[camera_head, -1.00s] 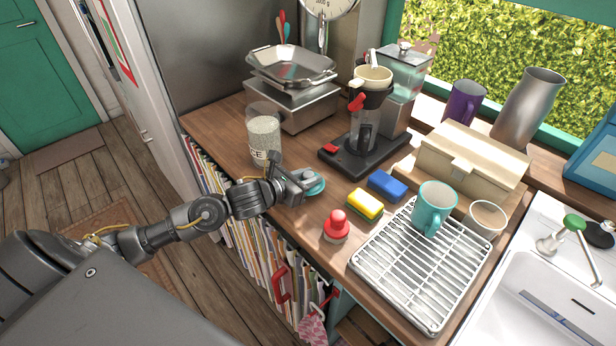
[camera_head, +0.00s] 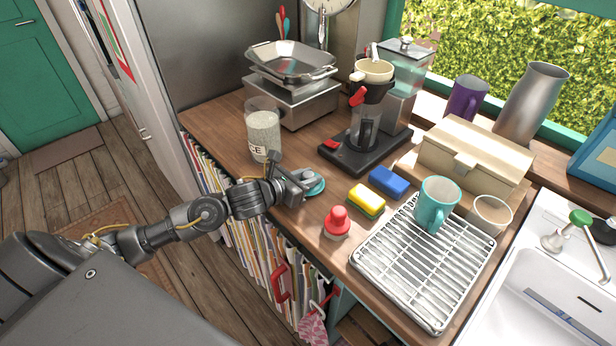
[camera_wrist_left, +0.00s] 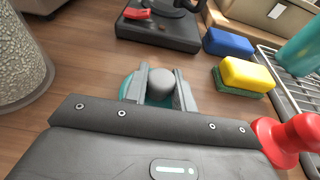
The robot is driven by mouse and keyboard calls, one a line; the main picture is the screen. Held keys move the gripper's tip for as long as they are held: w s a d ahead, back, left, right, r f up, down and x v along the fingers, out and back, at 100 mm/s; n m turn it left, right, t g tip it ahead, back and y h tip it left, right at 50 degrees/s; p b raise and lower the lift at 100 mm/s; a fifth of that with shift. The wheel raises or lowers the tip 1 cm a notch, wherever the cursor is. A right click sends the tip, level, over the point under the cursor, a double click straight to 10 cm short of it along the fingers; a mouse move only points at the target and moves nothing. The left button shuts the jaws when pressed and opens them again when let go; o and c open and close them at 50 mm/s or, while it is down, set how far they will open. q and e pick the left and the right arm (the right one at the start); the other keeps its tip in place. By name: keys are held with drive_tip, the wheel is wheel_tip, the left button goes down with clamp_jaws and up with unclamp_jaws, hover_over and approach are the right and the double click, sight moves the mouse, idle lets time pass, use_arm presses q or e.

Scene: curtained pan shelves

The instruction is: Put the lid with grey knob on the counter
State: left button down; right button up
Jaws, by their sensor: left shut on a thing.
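The lid with grey knob (camera_head: 316,187) is a teal disc at the counter (camera_head: 297,217), partly hidden behind my left gripper (camera_head: 305,178) in the head view. In the left wrist view the grey knob (camera_wrist_left: 162,88) sits between the two fingers of my left gripper (camera_wrist_left: 160,88), which are shut on it. The lid's teal rim (camera_wrist_left: 127,88) shows below and beside the fingers, low over or touching the wooden counter (camera_wrist_left: 85,60); I cannot tell which. My right gripper is not in view.
A rice jar (camera_head: 263,132) stands left of the lid. A coffee maker (camera_head: 366,130) is behind it.

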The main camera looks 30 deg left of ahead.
use_arm(q)
drive_tip(key=shift+f, duration=0.2)
drive_tip(key=c, duration=1.1)
unclamp_jaws()
drive_tip(key=c, duration=0.4)
drive_tip(key=shift+s, duration=0.1)
drive_tip(key=shift+v, duration=0.75)
drive_tip(key=shift+a+r, duration=0.1)
